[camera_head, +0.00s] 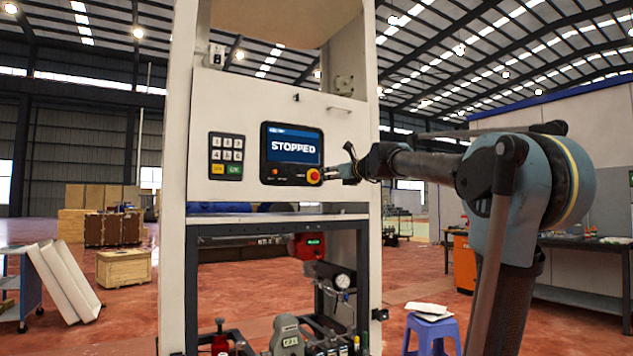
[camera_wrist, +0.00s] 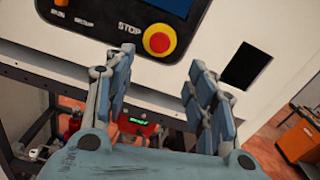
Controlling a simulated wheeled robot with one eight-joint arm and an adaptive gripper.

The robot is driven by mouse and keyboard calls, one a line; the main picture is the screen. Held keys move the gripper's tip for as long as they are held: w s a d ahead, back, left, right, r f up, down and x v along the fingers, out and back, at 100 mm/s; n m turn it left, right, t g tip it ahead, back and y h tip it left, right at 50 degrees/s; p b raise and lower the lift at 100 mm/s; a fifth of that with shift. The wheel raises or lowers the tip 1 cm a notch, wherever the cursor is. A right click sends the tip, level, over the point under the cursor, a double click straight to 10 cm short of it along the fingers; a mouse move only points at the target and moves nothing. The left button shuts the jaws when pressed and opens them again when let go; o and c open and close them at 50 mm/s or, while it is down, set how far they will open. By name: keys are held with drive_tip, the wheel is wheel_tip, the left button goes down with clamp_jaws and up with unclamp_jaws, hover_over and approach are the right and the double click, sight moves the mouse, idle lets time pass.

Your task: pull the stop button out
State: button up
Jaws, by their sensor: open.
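The stop button (camera_head: 313,176) is a red mushroom knob on a yellow ring at the lower right of the dark control panel (camera_head: 264,157). The panel's screen (camera_head: 292,147) reads STOPPED. In the wrist view the stop button (camera_wrist: 159,40) sits at the upper middle, beside the label STOP. My gripper (camera_head: 340,174) is just right of the button in the head view. In the wrist view my gripper (camera_wrist: 160,75) is open and empty. Its fingers stand apart, with the button beyond the gap between them. I see no contact with the button.
A keypad (camera_head: 227,155) is on the white cabinet front (camera_head: 240,105) left of the panel. A dark square opening (camera_wrist: 248,66) lies right of the button. Below, the frame holds a red device (camera_head: 306,246) and a gauge (camera_head: 342,281). A blue stool (camera_head: 432,330) stands right.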

sight(316, 176)
drive_tip(key=x, duration=1.2)
